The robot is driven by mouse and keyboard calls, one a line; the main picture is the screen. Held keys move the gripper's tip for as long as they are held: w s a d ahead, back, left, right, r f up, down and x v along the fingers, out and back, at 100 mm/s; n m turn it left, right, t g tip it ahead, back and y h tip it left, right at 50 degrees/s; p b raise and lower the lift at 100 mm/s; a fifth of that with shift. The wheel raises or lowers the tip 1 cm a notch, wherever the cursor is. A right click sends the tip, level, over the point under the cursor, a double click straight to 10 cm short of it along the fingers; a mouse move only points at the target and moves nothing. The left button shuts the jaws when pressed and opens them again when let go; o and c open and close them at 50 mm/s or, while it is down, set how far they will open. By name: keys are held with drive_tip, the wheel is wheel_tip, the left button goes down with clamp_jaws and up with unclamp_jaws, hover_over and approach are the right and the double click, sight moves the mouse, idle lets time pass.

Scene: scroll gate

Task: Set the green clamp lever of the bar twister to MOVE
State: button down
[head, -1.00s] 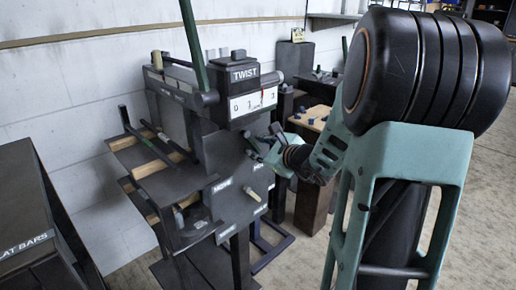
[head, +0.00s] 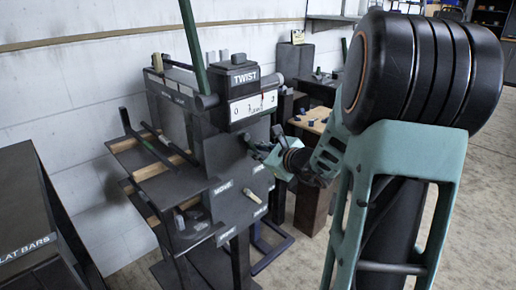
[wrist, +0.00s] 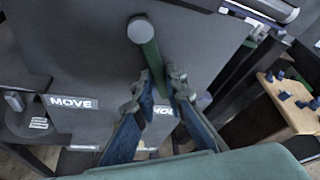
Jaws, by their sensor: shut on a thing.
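The bar twister is a dark machine with a TWIST panel (head: 243,77), seen in the head view. In the wrist view its green clamp lever (wrist: 152,55) runs from a round hub down and slightly right across the dark plate. My gripper (wrist: 162,88) is shut on the lever, one finger on each side. A white MOVE label (wrist: 72,102) lies left of the lever. Another label (wrist: 162,113), partly hidden by my fingers and seemingly HOLD, lies behind the lever's lower end. In the head view my gripper (head: 262,153) is at the plate's right side and mostly hides the lever.
A tall green bar (head: 193,45) rises from the machine's top. A pale peg (head: 250,195) sticks out low on the plate. A FLAT BARS bench (head: 30,210) stands at left. A wooden block (wrist: 285,105) with blue pieces stands right in the wrist view.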

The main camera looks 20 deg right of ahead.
sight(229, 159)
drive_tip(key=a+m+y+p, duration=0.1)
drive_tip(key=m+p, duration=0.1)
drive_tip(key=p, duration=0.2)
drive_tip(key=s+a+m+g+y+p, duration=0.1)
drive_tip(key=a+m+p, duration=0.1)
drive_tip(key=p, duration=0.2)
drive_tip(key=shift+s+a+f+y+p, duration=0.1)
drive_tip(key=shift+s+f+y+p, duration=0.1)
drive_tip(key=shift+y+p, duration=0.15)
drive_tip(key=a+m+y+p, duration=0.1)
drive_tip(key=m+p, duration=0.1)
drive_tip(key=p, duration=0.1)
drive_tip(key=shift+s+a+g, duration=0.15)
drive_tip(key=shift+s+g, duration=0.05)
drive_tip(key=shift+g, duration=0.2)
drive_tip(key=m+p, duration=0.1)
drive_tip(key=a+m+y+p, duration=0.1)
drive_tip(key=p, duration=0.1)
drive_tip(key=a+m+y+p, duration=0.1)
drive_tip(key=shift+s+r+p, duration=0.3)
drive_tip(key=c, duration=2)
unclamp_jaws()
drive_tip(key=shift+o, duration=0.2)
drive_tip(key=v, duration=1.2)
drive_tip(key=shift+d+r, duration=0.1)
